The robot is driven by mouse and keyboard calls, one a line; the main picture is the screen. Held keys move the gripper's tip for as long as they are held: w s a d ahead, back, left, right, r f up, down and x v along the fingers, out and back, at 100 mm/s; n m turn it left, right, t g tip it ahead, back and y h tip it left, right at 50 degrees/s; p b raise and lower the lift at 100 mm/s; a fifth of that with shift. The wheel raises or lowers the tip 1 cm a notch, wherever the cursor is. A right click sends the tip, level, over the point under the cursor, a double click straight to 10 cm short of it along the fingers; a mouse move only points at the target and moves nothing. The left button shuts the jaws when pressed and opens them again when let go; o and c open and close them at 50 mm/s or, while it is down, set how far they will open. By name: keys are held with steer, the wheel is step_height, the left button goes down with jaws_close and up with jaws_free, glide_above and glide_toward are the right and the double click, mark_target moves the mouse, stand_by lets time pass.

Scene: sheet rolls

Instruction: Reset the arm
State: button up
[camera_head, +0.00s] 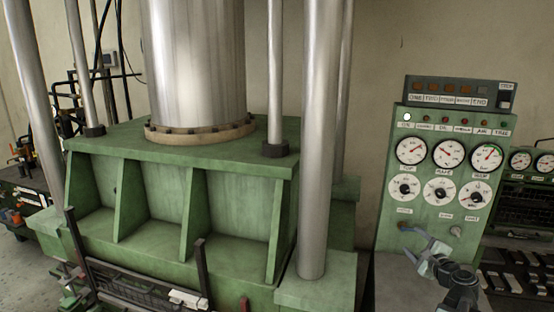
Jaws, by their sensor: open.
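My gripper (413,246) is at the lower right, in front of the green control panel (431,222). Its pale blue-grey jaws are open, with nothing seen between them. My dark arm links (460,290) come up from the bottom edge behind it. The gripper overlaps the lower part of the panel in the picture; I cannot tell how far it is from the panel.
A large green press (190,160) with steel columns (316,140) fills the left and middle. The panel carries several dials, labels and lamps. More gauges (545,163) and a dark keyboard-like unit stand at the far right. A beige wall is behind.

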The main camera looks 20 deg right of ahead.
steer(key=w+a+f+n+g+y, duration=0.2)
steer(key=w+a+f+n+y, duration=0.15)
steer(key=a, duration=0.65)
steer(key=w+a+f+n+g+y, duration=0.2)
steer(key=w+a+f+n, duration=0.25)
steer(key=a, duration=0.55)
steer(key=w+a+f+n+g+y, duration=0.25)
steer(key=a+n, duration=0.25)
steer(key=a, duration=0.5)
steer(key=s+a+f+n+g+h, duration=0.1)
steer(key=s+a+f+n+g, duration=0.2)
steer(key=a, duration=0.4)
steer(key=s+a+f+n+g+h, duration=0.1)
steer(key=s+a+f+n+g, duration=0.2)
steer(key=a+n, duration=0.3)
steer(key=s+a+f+n+g+h, duration=0.1)
steer(key=s+a+f+n+g, duration=0.2)
steer(key=a, duration=0.6)
steer(key=shift+a+n, duration=0.2)
steer(key=shift+n, duration=0.6)
